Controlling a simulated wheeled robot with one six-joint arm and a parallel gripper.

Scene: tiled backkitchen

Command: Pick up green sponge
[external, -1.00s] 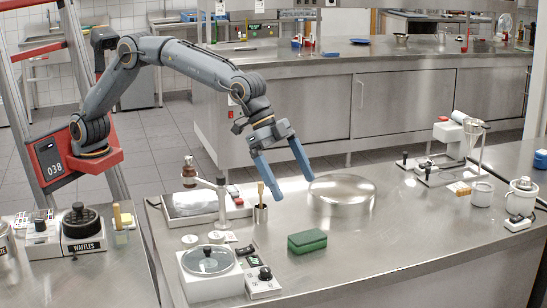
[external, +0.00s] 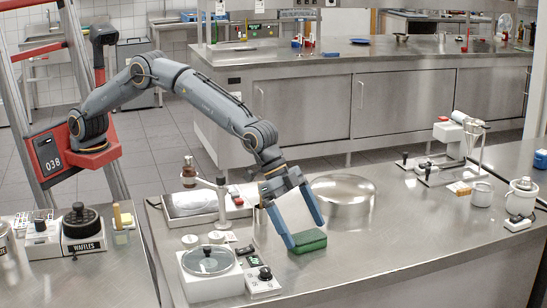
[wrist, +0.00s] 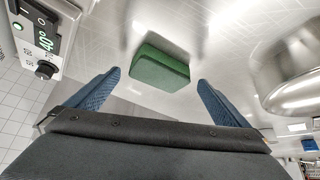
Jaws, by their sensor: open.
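The green sponge (external: 308,241) lies flat on the steel counter. It is a dark green block, and it also shows in the wrist view (wrist: 160,68), ahead of my fingertips and between their lines. My gripper (external: 305,235) is open, with its blue fingers pointing down at the sponge. In the external view one finger overlaps the sponge's left end and the other tip is just behind its right part. In the wrist view my gripper (wrist: 157,80) has nothing between its fingers; I cannot tell whether either finger touches the sponge.
A round steel pan (external: 343,200) stands behind the sponge and shows at right in the wrist view (wrist: 295,65). The counter to the front right is clear.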

